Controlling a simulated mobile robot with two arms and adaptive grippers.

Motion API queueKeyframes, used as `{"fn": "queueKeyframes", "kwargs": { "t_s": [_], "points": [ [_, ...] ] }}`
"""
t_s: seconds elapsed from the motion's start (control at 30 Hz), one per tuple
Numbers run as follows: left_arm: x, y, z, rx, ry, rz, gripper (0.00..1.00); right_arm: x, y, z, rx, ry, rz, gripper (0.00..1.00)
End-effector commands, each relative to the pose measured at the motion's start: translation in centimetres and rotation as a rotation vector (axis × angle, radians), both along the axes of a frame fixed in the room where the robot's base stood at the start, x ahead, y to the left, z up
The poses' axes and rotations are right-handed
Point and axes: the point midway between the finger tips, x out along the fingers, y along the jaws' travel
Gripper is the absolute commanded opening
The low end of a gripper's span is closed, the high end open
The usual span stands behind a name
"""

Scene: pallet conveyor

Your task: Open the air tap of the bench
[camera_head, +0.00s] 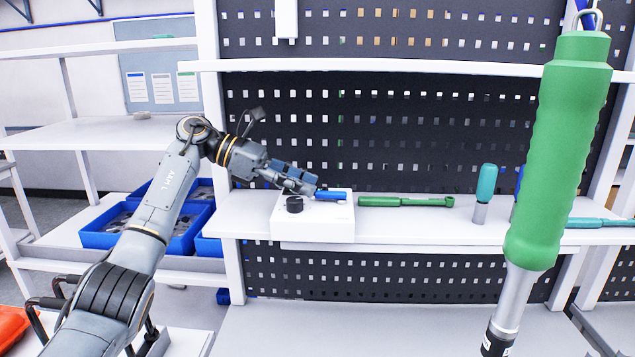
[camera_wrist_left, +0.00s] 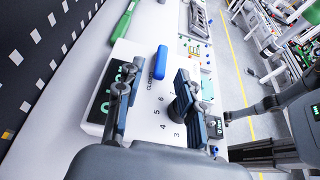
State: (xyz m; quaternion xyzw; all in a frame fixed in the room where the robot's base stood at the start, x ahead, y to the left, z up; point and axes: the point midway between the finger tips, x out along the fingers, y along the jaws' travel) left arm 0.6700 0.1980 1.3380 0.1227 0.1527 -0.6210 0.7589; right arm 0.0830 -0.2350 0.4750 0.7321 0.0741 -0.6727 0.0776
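A white box (camera_head: 312,222) stands on the bench shelf, with a black round knob (camera_head: 294,204) and a blue lever handle (camera_head: 331,195) on it. In the left wrist view the blue lever (camera_wrist_left: 160,62) lies beside partly readable print, "CLO...", and numbers run around the knob (camera_wrist_left: 180,106). My left gripper (camera_head: 307,187) is over the box, close to the blue lever. In the left wrist view its two fingers (camera_wrist_left: 153,82) are spread apart with nothing between them. The lever lies just beyond the fingertips; contact cannot be told. My right gripper is in neither view.
A green wrench-like tool (camera_head: 405,201) lies right of the box, and a teal-handled tool (camera_head: 486,184) stands further right. A large green-handled tool (camera_head: 560,150) hangs in the right foreground. Blue bins (camera_head: 125,240) sit at left. A perforated black panel (camera_head: 400,130) backs the shelf.

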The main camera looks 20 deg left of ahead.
Motion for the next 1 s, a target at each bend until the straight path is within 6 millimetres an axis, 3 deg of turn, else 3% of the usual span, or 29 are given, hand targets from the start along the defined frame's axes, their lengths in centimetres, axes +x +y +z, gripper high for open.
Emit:
{"fn": "queueKeyframes", "kwargs": {
  "t_s": [0.2, 0.57, 0.6, 0.8, 1.0],
  "points": [
    [0.5, -2.5, -0.9, -0.001, -0.001, -0.001, 0.38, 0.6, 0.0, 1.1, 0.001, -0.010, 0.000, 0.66],
    [0.6, -3.1, -1.3, -0.002, -0.002, 0.001, 0.38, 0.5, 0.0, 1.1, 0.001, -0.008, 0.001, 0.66],
    [0.6, -3.1, -1.3, -0.001, -0.001, 0.001, 0.36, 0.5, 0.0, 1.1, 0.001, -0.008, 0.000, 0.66],
    [0.6, -3.0, -1.3, -0.001, -0.001, 0.001, 0.00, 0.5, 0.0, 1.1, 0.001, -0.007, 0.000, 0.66],
    [0.6, -3.0, -1.3, -0.001, -0.002, 0.002, 0.00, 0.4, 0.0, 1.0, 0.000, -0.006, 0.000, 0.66]
  ]
}}
